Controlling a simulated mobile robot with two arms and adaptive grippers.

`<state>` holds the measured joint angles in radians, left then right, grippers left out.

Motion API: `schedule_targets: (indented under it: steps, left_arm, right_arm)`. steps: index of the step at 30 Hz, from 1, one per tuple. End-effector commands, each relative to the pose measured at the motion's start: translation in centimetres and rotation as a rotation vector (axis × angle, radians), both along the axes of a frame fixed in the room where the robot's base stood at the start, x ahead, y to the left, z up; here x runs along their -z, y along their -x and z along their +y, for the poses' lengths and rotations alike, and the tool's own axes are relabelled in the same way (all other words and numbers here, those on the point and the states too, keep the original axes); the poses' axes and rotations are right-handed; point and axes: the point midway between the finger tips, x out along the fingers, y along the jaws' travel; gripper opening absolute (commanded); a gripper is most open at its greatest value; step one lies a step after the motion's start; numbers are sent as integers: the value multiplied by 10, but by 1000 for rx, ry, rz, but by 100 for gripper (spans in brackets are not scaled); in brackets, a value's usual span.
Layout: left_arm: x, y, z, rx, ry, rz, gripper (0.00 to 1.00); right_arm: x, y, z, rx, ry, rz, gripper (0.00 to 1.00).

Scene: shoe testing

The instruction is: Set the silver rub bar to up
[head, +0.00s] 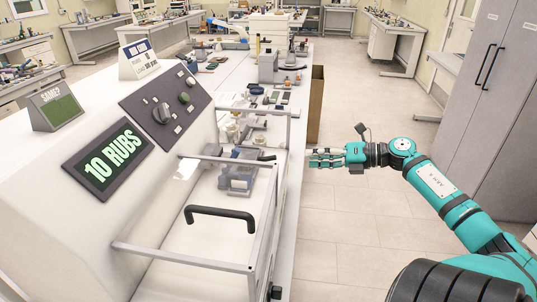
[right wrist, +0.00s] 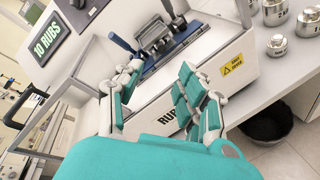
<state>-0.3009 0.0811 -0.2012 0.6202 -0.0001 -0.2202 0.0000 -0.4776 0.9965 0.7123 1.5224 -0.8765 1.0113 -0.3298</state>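My left gripper is not in view.
The machine carries a "10 RUBS" display (head: 108,160), a knob panel (head: 166,105) and a black handle (head: 222,213). A blue-handled clamp (right wrist: 155,40) sits on its bed. Metal weights (right wrist: 277,44) stand on the bench beside it. The floor at right is clear, before grey cabinets (head: 490,100).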

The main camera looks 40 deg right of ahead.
Motion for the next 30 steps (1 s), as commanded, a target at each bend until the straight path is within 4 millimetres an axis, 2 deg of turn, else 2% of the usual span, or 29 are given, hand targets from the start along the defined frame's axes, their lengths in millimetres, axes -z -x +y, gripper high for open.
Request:
schedule_targets:
  steps: [3, 16, 22, 30]
  left_arm:
    - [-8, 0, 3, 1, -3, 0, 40]
    - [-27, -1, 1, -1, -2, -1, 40]
    - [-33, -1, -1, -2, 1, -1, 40]
    - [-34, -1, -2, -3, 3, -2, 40]
  right_arm:
    - [2, -22, 12, 0, -1, -2, 38]
    - [20, -85, 50, 2, -3, -4, 38]
    - [27, -102, 61, 3, -4, -3, 38]
    - [31, -108, 64, 3, -1, 1, 38]
